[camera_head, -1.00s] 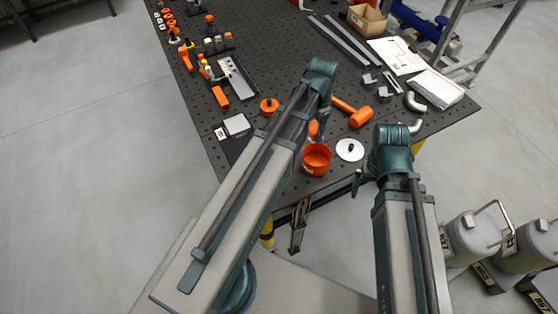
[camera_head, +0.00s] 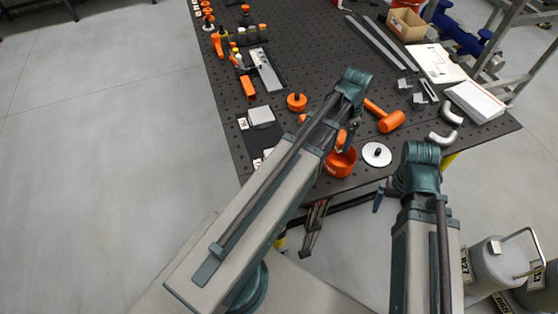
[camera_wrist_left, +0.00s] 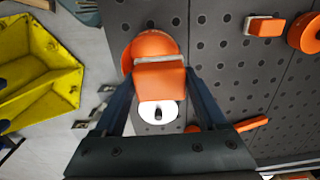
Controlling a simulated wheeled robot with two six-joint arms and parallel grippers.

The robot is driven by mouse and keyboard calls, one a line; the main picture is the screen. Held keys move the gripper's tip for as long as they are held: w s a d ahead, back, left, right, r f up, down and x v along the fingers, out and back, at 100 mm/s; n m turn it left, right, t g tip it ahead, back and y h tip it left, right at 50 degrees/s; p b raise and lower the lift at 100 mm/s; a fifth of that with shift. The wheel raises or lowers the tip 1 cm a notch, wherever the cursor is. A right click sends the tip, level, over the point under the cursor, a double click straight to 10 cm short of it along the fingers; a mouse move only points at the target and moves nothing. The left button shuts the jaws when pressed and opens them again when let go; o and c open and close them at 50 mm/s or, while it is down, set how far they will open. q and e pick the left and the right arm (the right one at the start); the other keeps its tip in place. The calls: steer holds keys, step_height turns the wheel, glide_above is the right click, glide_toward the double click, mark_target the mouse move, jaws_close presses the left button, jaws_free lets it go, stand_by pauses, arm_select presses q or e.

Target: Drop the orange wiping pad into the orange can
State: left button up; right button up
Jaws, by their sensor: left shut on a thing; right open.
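The orange can (camera_head: 341,165) stands on the dark perforated table near its front edge. In the left wrist view, it lies just beyond my fingers (camera_wrist_left: 147,45), its round mouth partly covered by the pad. My left gripper (camera_head: 346,137) is shut on the orange wiping pad (camera_head: 341,139), just above the can in the head view. The wrist view shows the pad (camera_wrist_left: 160,82) between both fingertips, with a pale grey strip on its far edge. Whether pad and can touch cannot be told. My right gripper (camera_head: 378,201) is open, mostly hidden by its arm, off the table's front edge.
A white disc with a dark knob (camera_head: 376,154) lies right of the can. An orange mallet (camera_head: 390,121) and grey pipe elbows (camera_head: 441,138) lie beyond. An orange knobbed part (camera_head: 297,102) and a grey pad (camera_head: 261,117) are to the left.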

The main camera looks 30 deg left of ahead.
arm_select(q)
steer(key=shift+f, duration=0.1)
steer(key=o, duration=1.1)
steer(key=shift+o, duration=0.2)
step_height(320, 180, up, 14)
steer(key=p, duration=1.4)
steer(key=shift+f, duration=0.2)
step_height(320, 180, down, 13)
steer(key=b, duration=1.3)
steer(key=shift+r, duration=0.1)
